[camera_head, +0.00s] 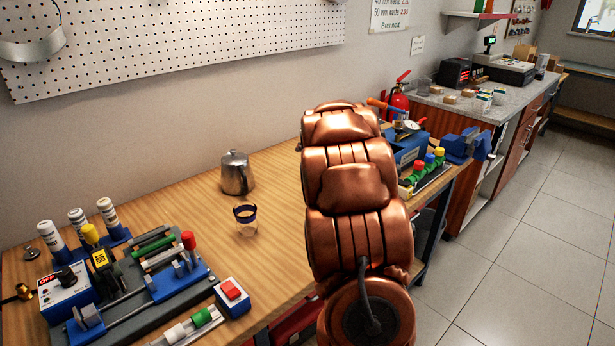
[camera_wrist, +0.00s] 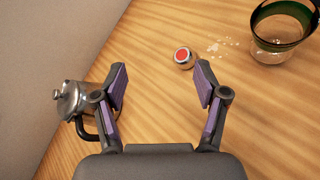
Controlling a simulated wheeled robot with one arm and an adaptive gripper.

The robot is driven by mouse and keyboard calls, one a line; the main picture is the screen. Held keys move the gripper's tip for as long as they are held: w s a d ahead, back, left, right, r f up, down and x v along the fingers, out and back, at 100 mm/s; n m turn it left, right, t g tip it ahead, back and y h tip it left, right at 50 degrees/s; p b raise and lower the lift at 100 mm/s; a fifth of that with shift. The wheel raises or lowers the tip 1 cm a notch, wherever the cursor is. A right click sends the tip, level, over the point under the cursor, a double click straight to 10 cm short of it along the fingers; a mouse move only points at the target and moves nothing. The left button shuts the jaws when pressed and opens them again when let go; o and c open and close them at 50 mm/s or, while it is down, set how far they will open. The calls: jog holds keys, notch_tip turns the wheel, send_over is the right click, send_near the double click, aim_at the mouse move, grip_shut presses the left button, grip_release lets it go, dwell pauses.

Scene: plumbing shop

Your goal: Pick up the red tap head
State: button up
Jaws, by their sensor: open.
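A small round metal piece with a red top, the red tap head (camera_wrist: 183,58), lies on the wooden workbench in the wrist view. It sits ahead of my gripper (camera_wrist: 160,82), between the lines of the two fingers and nearer the right fingertip. My gripper is open, with purple pads spread apart and nothing between them. In the head view my copper-coloured arm covers part of the bench, and neither the gripper nor this tap head can be made out there.
A metal jug (camera_head: 237,173) stands on the bench (camera_head: 275,205); in the wrist view the jug (camera_wrist: 72,100) is beside the left finger. A dark-rimmed glass (camera_head: 246,219) stands nearby. A test rig (camera_head: 150,285) fills the bench's left end. Small pale specks lie near the tap head.

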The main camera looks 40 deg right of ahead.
jog(key=d+f+n+t+y, duration=0.1)
jog(key=f+n, duration=0.2)
jog(key=d+f+n+t+y, duration=0.1)
jog(key=d+f+n+y, duration=0.1)
jog(key=n, duration=0.2)
jog(key=d+f+n+y, duration=0.1)
jog(key=d+f+n, duration=0.1)
jog(key=f+n, duration=0.1)
jog(key=shift+w+f+n+t, duration=0.25)
jog(key=shift+f+n+t, duration=0.05)
jog(key=shift+n+t, duration=0.1)
jog(key=shift+s+f+n+y, duration=0.1)
jog(key=shift+f+n+y, duration=0.3)
jog(key=shift+y, duration=0.1)
jog(key=shift+w+f+p, duration=0.1)
jog(key=shift+w+p, duration=0.3)
jog(key=shift+w, duration=0.3)
jog(key=shift+w+d+f, duration=0.1)
jog(key=shift+w+f, duration=0.3)
jog(key=shift+w, duration=0.1)
jog(key=shift+r+p+x, duration=0.2)
jog(key=shift+p+x, duration=1.5)
jog(key=shift+x, duration=0.95)
jog(key=shift+f, duration=0.1)
jog(key=shift+c, duration=0.4)
